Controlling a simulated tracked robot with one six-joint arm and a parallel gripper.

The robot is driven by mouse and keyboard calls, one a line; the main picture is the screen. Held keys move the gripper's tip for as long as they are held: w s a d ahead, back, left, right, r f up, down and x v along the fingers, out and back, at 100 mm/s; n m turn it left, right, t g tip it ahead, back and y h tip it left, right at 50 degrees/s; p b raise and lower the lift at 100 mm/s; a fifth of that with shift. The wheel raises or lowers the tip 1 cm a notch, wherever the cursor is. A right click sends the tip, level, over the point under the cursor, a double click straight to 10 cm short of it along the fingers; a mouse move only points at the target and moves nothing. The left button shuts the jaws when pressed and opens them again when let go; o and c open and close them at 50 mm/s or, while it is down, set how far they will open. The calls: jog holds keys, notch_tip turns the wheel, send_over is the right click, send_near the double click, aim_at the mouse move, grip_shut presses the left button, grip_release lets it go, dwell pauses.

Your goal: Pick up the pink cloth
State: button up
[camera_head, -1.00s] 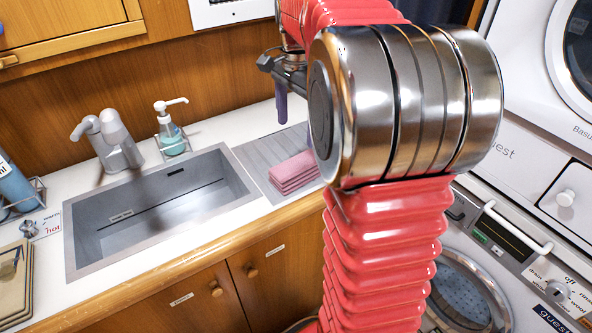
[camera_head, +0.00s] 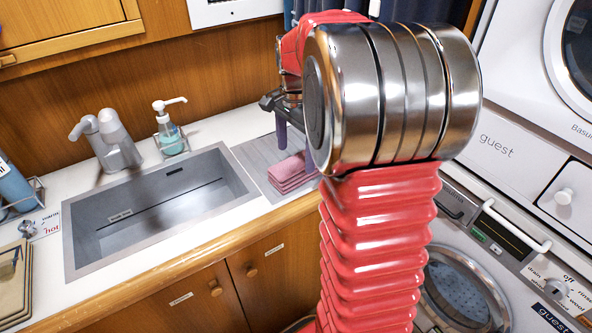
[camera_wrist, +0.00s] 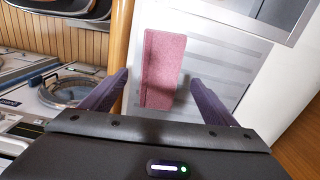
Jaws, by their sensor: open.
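The pink cloth (camera_head: 291,171) lies folded in a stack on the grey drainboard (camera_head: 256,158) to the right of the sink. In the wrist view the pink cloth (camera_wrist: 162,70) is a long rectangle lying between the lines of my two fingers. My gripper (camera_wrist: 158,82) is open and empty, with one purple-grey finger to each side of the cloth. In the head view my gripper (camera_head: 295,143) hangs above the cloth, partly hidden behind my arm. From these views I cannot tell its exact height over the cloth.
The sink (camera_head: 160,205) is left of the cloth, with a grey tap (camera_head: 110,140) and a soap dispenser (camera_head: 171,132) behind it. The wooden counter edge (camera_head: 200,245) runs in front. Washing machines (camera_head: 470,290) stand to the right.

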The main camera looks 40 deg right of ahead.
aim_at(296, 163)
jog(key=shift+d+f, duration=0.1)
jog(key=shift+f, duration=2.55)
jog(key=shift+c, duration=0.4)
jog(key=c, duration=1.2)
